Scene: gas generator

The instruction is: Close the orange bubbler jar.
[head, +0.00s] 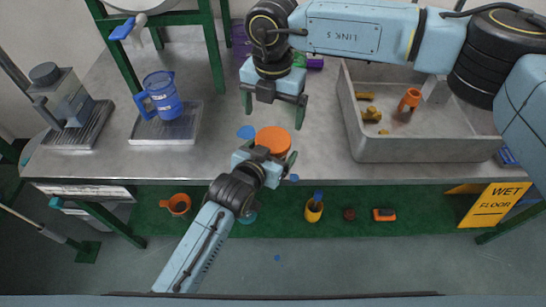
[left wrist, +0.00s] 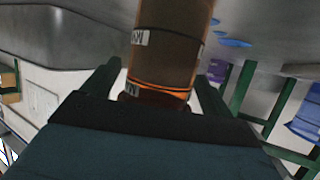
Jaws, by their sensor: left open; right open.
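The orange bubbler jar (head: 273,139) stands on the grey counter, its round orange top facing up in the head view. I cannot tell whether that top is a lid seated on it. In the left wrist view the jar (left wrist: 168,40) is a brownish-orange cylinder with small labels and a dark line around it. My left gripper (head: 265,154) is open at the near side of the jar, with a finger on either side; contact is unclear. My right gripper (head: 272,108) is open and empty, pointing down just beyond the jar.
A grey sink (head: 400,150) with an orange cup and yellow fittings lies to the right. A blue jug (head: 161,95) on a tray and a grey machine (head: 62,98) stand at left. Blue spots (head: 246,132) lie near the jar. Green frame posts rise behind. A lower green shelf holds several items.

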